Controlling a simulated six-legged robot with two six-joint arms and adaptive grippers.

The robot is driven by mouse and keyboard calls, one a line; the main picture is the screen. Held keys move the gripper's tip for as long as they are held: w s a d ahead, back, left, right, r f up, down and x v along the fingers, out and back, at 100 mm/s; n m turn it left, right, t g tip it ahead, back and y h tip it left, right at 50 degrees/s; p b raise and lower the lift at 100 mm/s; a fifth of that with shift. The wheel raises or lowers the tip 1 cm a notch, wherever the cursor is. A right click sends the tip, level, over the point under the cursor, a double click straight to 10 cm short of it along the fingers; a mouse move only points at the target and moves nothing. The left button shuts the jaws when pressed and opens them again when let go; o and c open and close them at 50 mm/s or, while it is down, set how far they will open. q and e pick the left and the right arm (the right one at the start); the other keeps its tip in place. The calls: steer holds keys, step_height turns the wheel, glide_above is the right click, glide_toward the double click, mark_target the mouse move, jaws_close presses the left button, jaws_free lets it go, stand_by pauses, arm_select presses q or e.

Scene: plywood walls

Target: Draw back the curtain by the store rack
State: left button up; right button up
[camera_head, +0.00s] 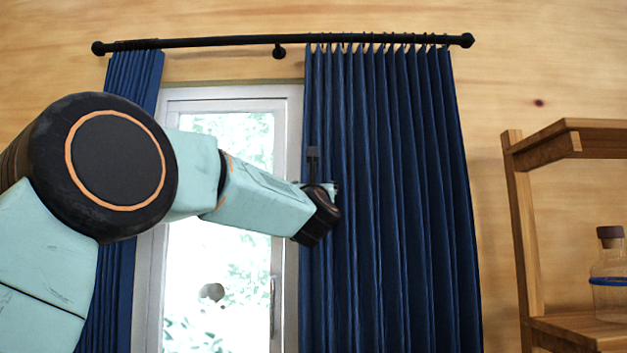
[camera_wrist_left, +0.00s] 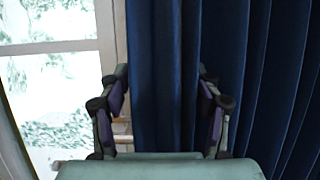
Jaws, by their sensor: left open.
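The blue curtain (camera_head: 400,200) by the rack hangs in pleats from a black rod (camera_head: 230,41) and covers the right part of the window. My left arm reaches in from the left, with its wrist in front of the curtain's left edge. In the left wrist view my left gripper (camera_wrist_left: 162,100) is open, its fingers on either side of a few folds of the curtain (camera_wrist_left: 163,60). I cannot tell whether the fingers touch the cloth. The fingertips are hidden in the head view. The right gripper is not in view.
A second blue curtain (camera_head: 125,85) hangs at the window's left side, partly behind my arm. The white-framed window (camera_head: 215,290) lies between them. A wooden store rack (camera_head: 522,235) stands at the right with a corked glass bottle (camera_head: 609,275) on its shelf.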

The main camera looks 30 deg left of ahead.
arm_select(q)
steer(key=shift+w+a+r, duration=0.1)
steer(key=shift+w+r, duration=0.3)
steer(key=shift+w, duration=0.1)
steer(key=shift+c, duration=0.2)
steer(key=shift+a+f, duration=0.1)
steer(key=shift+a, duration=0.05)
steer(key=c, duration=0.3)
jaws_close()
